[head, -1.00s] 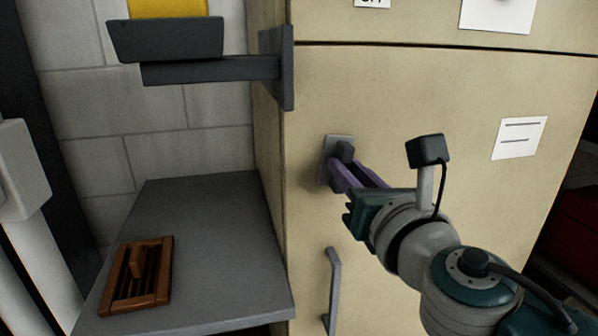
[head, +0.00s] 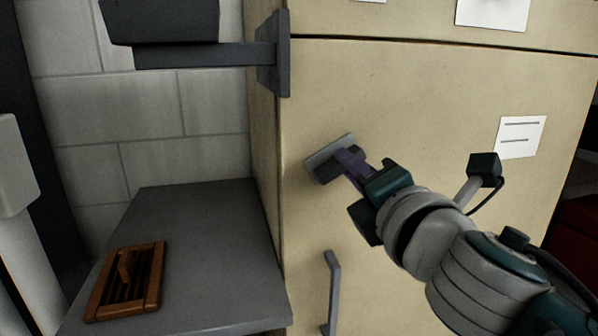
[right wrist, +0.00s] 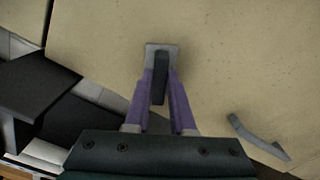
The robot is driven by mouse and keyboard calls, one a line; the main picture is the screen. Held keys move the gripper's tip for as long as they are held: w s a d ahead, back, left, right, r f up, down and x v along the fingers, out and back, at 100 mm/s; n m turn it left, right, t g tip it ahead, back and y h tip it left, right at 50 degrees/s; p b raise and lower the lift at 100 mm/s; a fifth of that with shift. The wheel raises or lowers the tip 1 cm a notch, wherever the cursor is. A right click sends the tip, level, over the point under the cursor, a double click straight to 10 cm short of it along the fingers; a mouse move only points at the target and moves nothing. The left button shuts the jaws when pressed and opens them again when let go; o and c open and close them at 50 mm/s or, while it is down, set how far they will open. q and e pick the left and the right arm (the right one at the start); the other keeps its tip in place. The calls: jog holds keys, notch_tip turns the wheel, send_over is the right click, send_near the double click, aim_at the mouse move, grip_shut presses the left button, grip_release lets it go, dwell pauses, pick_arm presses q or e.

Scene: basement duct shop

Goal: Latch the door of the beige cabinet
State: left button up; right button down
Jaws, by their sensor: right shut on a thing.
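The beige cabinet's door (head: 430,110) fills the middle and right of the head view; its front looks flush below the dark seam. Its latch (head: 320,158), a grey plate with a dark knob, is near the door's left edge and sits tilted, well off upright. My right gripper (head: 347,163) is shut on the latch knob. In the right wrist view the purple fingers (right wrist: 160,98) stand on both sides of the dark latch knob (right wrist: 161,70). The fingers partly hide the latch in the head view. My left gripper is not in view.
A grey door handle (head: 333,290) stands below the latch. A dark bracket (head: 272,55) juts left from the cabinet's upper side. A grey bench top (head: 215,230) at the left carries a brown wooden slatted piece (head: 127,282). A white label (head: 520,137) is on the door.

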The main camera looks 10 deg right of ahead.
jog(key=m, duration=0.5)
jog(key=shift+f+m+b, duration=0.2)
jog(key=shift+m+b, duration=0.1)
jog(key=shift+b, duration=0.1)
dwell(0.4)
jog(key=c, duration=0.8)
grip_release()
jog(key=shift+o, duration=0.2)
jog(key=s, duration=1)
jog(key=shift+d, duration=0.25)
